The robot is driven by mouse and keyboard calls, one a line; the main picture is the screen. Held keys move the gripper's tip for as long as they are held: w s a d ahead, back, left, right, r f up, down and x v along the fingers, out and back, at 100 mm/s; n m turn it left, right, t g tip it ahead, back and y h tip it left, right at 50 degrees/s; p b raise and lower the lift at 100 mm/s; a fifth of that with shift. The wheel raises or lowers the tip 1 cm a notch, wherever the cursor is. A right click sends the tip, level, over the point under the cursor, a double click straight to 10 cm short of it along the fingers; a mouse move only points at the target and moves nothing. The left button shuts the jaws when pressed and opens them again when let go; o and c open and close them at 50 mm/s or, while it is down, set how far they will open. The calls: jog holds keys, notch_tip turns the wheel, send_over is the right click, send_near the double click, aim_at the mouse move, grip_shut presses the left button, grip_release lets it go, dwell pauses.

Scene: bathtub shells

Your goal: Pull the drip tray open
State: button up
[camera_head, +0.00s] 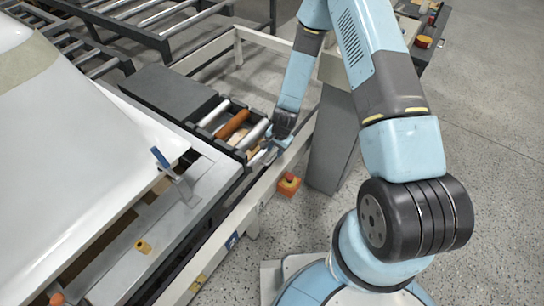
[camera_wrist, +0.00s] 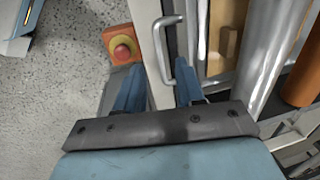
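A grey metal U-shaped handle (camera_wrist: 158,45) shows in the wrist view, fixed to the dark front edge of what looks like the drip tray (camera_wrist: 181,42). My gripper (camera_wrist: 160,72) is open, with its two blue fingers apart. The lower part of the handle lies between the fingers, with a visible gap to the left finger; contact with the right finger is unclear. In the head view my gripper (camera_head: 272,148) reaches down at the side of the roller frame. There the arm and gripper hide most of the handle and tray front.
Metal rollers and an orange roller (camera_head: 233,124) lie behind the tray front. A grey panel (camera_head: 333,140) stands close on the right. Speckled floor (camera_head: 480,190) is open beyond.

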aim_at(273, 159)
jog(key=shift+w+a+f, duration=0.15)
jog(key=shift+a+f, duration=0.05)
jog(key=shift+f, duration=1.1)
jog(key=shift+w+a+f, duration=0.1)
jog(key=shift+a+f, duration=0.1)
jog(key=shift+f, duration=1.1)
grip_shut()
